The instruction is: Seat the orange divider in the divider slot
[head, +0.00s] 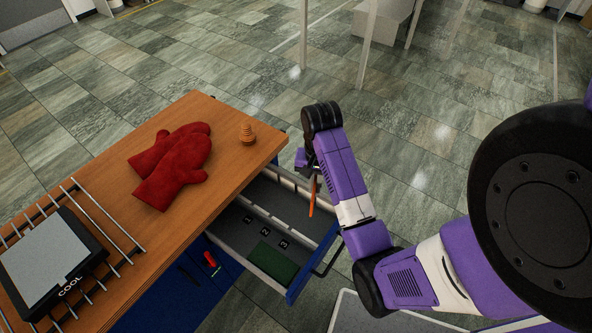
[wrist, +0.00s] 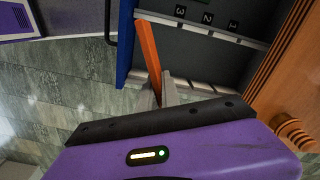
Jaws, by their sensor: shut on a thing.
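The orange divider (head: 313,197) is a thin flat piece hanging on edge below my gripper (head: 314,174), over the right end of the open drawer (head: 330,240). In the wrist view the divider (wrist: 148,52) stretches away from between the fingertips of my gripper (wrist: 160,92), which is shut on it. The drawer has pale rails (wrist: 195,30) across it, and the floor bears the labels 1, 2 and 3 (head: 265,232). Notches show along the near rail in the wrist view. I cannot tell which is the divider slot, or whether the divider touches the drawer.
A green block (head: 273,262) lies in the drawer's front part. On the wooden bench top (head: 225,180) are red mitts (head: 175,162), a small ringed wooden piece (head: 247,133) and a rack with a grey-topped "COOL" plate (head: 48,262). The drawer handle (head: 328,262) sticks out right.

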